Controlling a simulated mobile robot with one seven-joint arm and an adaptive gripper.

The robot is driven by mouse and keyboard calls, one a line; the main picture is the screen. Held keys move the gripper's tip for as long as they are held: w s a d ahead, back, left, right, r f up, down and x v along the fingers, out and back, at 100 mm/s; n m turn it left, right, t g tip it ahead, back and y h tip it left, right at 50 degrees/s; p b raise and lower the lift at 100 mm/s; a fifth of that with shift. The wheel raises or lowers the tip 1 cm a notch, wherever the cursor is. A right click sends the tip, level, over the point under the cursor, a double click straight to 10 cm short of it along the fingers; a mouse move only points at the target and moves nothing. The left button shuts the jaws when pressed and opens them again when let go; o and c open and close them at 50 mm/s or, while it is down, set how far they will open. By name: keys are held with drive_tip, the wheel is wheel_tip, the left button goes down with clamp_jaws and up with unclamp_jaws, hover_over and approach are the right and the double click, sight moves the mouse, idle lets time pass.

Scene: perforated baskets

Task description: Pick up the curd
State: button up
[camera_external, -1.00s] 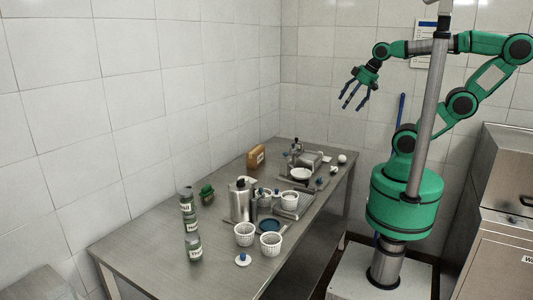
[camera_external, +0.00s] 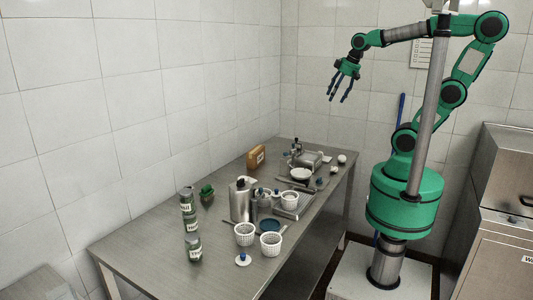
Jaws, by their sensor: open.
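My gripper (camera_external: 338,98) is open and empty, with its fingers pointing down, high above the back part of the steel table (camera_external: 150,252). I cannot tell for certain which thing is the curd. A small white lump (camera_external: 342,158) lies near the table's back right edge. White perforated baskets stand on the table: one in front (camera_external: 244,235), one beside it (camera_external: 270,244), and one on a metal tray (camera_external: 290,200). Their contents are too small to make out. A white bowl (camera_external: 301,174) stands further back. My gripper touches none of these.
Stacked jars (camera_external: 187,208), another jar (camera_external: 194,249), a green item (camera_external: 207,193), a steel canister (camera_external: 240,200) and a brown box (camera_external: 256,158) stand on the table. A blue-knobbed white disc (camera_external: 243,260) lies at the front. The front left of the table is clear.

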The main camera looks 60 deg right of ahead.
drive_tip(key=w+d+f+g+p, duration=0.1)
drive_tip(key=w+d+f, duration=0.2)
drive_tip(key=w+d, duration=0.7)
drive_tip(key=w+d+f+g+p, duration=0.15)
drive_tip(key=w+d+f, duration=0.35)
drive_tip(key=w, duration=0.8)
drive_tip(key=w+d+f+g+y, duration=0.1)
drive_tip(key=w+d+f, duration=0.4)
drive_tip(key=d+f, duration=0.6)
drive_tip(key=w+d+f+g+y, duration=0.1)
drive_tip(key=w+d+f, duration=0.4)
drive_tip(key=d+f, duration=0.6)
drive_tip(key=shift+w+d+m, duration=0.15)
drive_tip(key=shift+d+m, duration=0.2)
drive_tip(key=shift+m, duration=0.05)
drive_tip(key=shift+f, duration=0.25)
drive_tip(key=shift+a+f, duration=0.3)
drive_tip(key=shift+f, duration=1.05)
drive_tip(key=shift+a+f, duration=0.3)
drive_tip(key=shift+f, duration=1.1)
drive_tip(key=shift+a+f, duration=0.3)
drive_tip(key=shift+f, duration=1.05)
